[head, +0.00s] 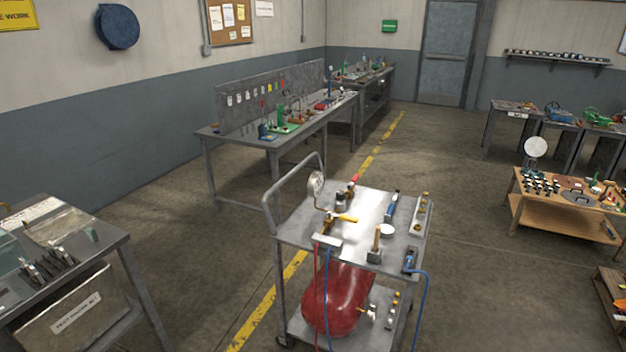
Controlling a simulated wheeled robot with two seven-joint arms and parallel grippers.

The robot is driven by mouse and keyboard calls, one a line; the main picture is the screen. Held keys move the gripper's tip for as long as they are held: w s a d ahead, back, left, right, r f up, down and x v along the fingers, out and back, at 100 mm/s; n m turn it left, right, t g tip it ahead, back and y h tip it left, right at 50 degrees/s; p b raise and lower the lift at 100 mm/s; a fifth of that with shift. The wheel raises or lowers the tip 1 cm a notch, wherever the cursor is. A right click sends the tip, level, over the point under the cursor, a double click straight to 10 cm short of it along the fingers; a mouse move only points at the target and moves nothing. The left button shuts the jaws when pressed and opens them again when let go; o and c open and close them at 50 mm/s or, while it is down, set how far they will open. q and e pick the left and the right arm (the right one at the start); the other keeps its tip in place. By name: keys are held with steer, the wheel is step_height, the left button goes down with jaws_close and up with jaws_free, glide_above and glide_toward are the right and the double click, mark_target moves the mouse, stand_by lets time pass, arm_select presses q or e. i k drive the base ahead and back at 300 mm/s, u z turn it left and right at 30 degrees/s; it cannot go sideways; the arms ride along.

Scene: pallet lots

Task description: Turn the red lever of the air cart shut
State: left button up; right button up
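The air cart (419,247) stands front and centre, a grey metal cart with a loop handle at its left. A small red part (357,180), possibly the red lever, shows at the back edge of its top; it is too small to tell how it is turned. A yellow lever (343,218) sits on a brass fitting nearer the front, beside a round gauge (316,184). A red tank (340,298) lies on the lower shelf. Neither of my grippers is in view.
A red hose and a blue hose (427,300) hang from the cart. A grey bench (120,240) stands at the left, a long workbench (210,131) behind the cart, and a wooden table (520,213) at the right. Open floor (480,290) lies right of the cart.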

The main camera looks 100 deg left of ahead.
mark_target(356, 177)
steer(key=u, duration=1.9)
steer(key=i, duration=4.2)
steer(key=u, duration=1.05)
steer(key=i, duration=1.05)
